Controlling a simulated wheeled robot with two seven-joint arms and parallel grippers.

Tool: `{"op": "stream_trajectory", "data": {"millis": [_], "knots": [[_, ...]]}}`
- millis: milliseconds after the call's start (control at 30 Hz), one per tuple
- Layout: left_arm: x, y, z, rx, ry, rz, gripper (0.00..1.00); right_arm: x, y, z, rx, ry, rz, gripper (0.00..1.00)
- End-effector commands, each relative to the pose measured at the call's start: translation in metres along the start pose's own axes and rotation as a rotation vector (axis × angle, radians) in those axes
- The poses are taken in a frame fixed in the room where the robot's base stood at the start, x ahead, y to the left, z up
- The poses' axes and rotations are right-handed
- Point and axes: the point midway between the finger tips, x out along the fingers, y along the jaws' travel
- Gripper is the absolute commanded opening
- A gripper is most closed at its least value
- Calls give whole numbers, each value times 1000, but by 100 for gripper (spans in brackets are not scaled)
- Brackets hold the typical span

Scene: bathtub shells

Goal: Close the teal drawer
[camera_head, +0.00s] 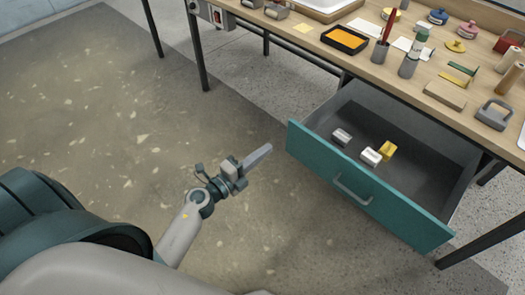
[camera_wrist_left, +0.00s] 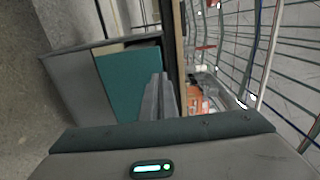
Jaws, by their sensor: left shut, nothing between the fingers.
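The teal drawer (camera_head: 372,208) is pulled out from under the wooden table, its teal front towards me and a grey bar handle (camera_head: 353,191) across the middle. Several small white and yellow items lie inside on its grey floor. My left gripper (camera_head: 262,152) is shut and empty, to the left of the drawer front's left end and apart from it. In the left wrist view a teal panel (camera_wrist_left: 128,84) shows just left of the gripper's fingers (camera_wrist_left: 160,98). My right gripper is in neither view.
The wooden table (camera_head: 452,70) holds a black tray with an orange pad (camera_head: 345,39), a red-topped cup (camera_head: 381,52), a bottle (camera_head: 413,55) and a grey padlock-shaped item (camera_head: 494,114). Table legs stand at the back left and right. The floor around my left gripper is clear.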

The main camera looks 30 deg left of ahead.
Motion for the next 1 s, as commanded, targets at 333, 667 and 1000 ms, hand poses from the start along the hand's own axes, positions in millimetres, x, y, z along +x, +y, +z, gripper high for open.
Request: {"op": "stream_trajectory", "data": {"millis": [333,667,1000], "knots": [[60,-2,0,0,0,-2,0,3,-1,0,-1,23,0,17],[107,0,0,-1,-1,0,0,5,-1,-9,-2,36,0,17],[118,0,0,0,0,1,0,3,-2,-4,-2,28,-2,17]]}}
